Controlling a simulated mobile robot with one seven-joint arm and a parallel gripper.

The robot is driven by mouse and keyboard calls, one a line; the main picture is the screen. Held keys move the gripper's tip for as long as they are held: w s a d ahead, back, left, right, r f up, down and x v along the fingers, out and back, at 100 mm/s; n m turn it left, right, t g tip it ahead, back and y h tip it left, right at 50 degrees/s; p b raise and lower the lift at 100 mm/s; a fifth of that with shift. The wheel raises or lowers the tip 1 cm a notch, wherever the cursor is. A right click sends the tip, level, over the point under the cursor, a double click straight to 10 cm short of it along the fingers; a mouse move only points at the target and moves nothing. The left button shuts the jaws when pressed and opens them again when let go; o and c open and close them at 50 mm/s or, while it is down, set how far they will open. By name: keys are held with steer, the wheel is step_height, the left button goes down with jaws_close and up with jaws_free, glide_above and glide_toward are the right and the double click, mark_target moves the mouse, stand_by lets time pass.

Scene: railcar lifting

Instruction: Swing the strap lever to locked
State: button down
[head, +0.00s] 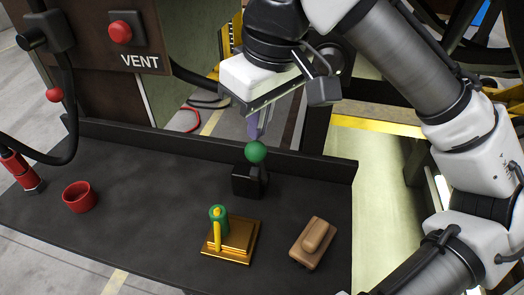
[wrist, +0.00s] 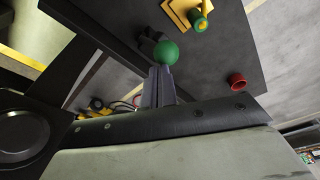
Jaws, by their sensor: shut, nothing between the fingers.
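A green ball knob (head: 256,151) tops a small black block (head: 248,182) near the back edge of the dark table; it looks like the strap lever, but no label shows. The knob also appears in the wrist view (wrist: 166,53). My gripper (head: 254,132) is shut and empty, pointing down with its tips right at the knob; in the wrist view the fingers (wrist: 157,80) end against or just beside it. I cannot tell whether they touch. The lever's arm below the knob is mostly hidden.
The dark table (head: 130,190) has a raised back lip. On it stand a brass base (head: 238,243) with a green post and yellow handle, a tan block (head: 313,242) and a red cup (head: 79,197). A VENT panel (head: 120,50) with a red button and a hanging black hose stand at left.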

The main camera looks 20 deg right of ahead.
mark_target(250, 156)
steer(key=shift+s+a+f, duration=0.2)
steer(key=shift+s+a, duration=0.1)
steer(key=shift+s, duration=0.25)
steer(key=shift+s+a+f, duration=0.4)
steer(key=shift+s+a, duration=0.2)
steer(key=shift+s, duration=0.15)
steer(key=shift+s+f, duration=0.1)
steer(key=shift+s+a+f+b, duration=0.45)
steer(key=shift+s+a, duration=0.1)
steer(key=shift+s, duration=0.15)
stand_by(0.3)
steer(key=shift+s+a+f, duration=0.5)
steer(key=shift+s+f, duration=0.15)
steer(key=shift+s, duration=0.15)
steer(key=shift+f+b, duration=0.1)
steer(key=shift+b, duration=0.2)
